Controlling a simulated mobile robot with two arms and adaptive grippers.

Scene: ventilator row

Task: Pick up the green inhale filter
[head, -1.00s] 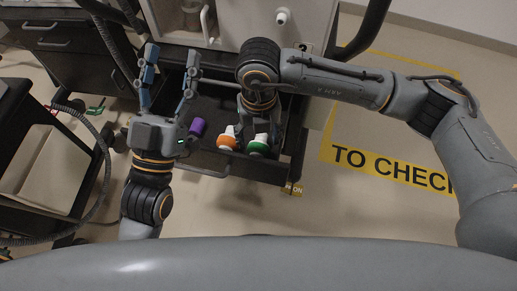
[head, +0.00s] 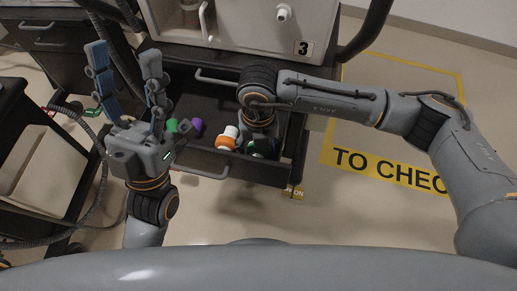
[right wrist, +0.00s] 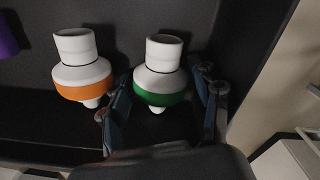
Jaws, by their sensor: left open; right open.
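The inhale filter, white with a green band (right wrist: 162,88), stands in the open dark drawer. In the right wrist view it is between the two fingers of my right gripper (right wrist: 164,80), which is open, one finger on each side. I cannot tell whether the fingers touch it. In the head view my right gripper (head: 262,144) hides most of this filter. A similar filter with an orange band (right wrist: 84,82) stands just left of the left finger; it also shows in the head view (head: 228,138). My left gripper (head: 125,55) is open and empty, left of the drawer.
A purple piece (head: 196,127) and a small green piece (head: 172,125) are at the drawer's left part. The drawer (head: 262,174) has raised walls. The ventilator housing (head: 240,28) stands behind it. A black cart (head: 40,115) is at the left.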

